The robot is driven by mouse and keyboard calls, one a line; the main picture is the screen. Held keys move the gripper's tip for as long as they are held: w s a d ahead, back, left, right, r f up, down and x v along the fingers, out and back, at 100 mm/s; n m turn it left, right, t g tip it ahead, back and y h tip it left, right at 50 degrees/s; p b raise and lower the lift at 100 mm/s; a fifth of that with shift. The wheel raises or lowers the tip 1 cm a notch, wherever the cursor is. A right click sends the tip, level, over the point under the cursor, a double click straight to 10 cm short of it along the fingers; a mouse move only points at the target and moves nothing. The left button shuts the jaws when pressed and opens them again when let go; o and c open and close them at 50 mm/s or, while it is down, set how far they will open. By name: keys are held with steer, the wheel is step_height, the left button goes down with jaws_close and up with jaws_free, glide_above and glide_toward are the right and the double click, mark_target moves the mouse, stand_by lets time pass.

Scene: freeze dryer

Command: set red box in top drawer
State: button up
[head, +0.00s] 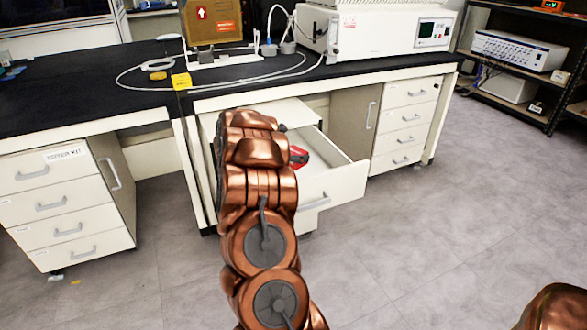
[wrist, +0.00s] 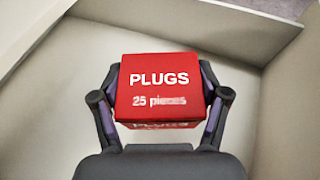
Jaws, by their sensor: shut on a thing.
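The red box (wrist: 160,85) is labelled "PLUGS 25 pieces" and fills the middle of the wrist view. My gripper (wrist: 161,100) is shut on it, one finger against its left side and one against its right. The box is within the walls of the open drawer (wrist: 60,120). I cannot tell whether its underside touches the drawer floor. In the head view, the pulled-out top drawer (head: 345,180) is under the bench, and a small part of the red box (head: 298,156) shows inside it. My arm hides the gripper and most of the box there.
The black bench top (head: 120,80) is above the drawer. A yellow block (head: 181,81), cables and a white machine (head: 385,30) stand on it. Closed drawer units stand at the left (head: 65,205) and right (head: 405,120). The grey floor (head: 430,220) at the right is clear.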

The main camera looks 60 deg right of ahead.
steer(key=shift+f, duration=2.4)
steer(key=shift+f+b, duration=0.65)
steer(key=shift+b, duration=0.75)
steer(key=o, duration=1.2)
steer(key=shift+r, duration=0.2)
steer(key=shift+r+p, duration=0.65)
steer(key=shift+p, duration=0.6)
steer(key=shift+w+a, duration=0.1)
steer(key=shift+a, duration=0.1)
steer(key=v, duration=1.1)
steer(key=shift+a, duration=0.25)
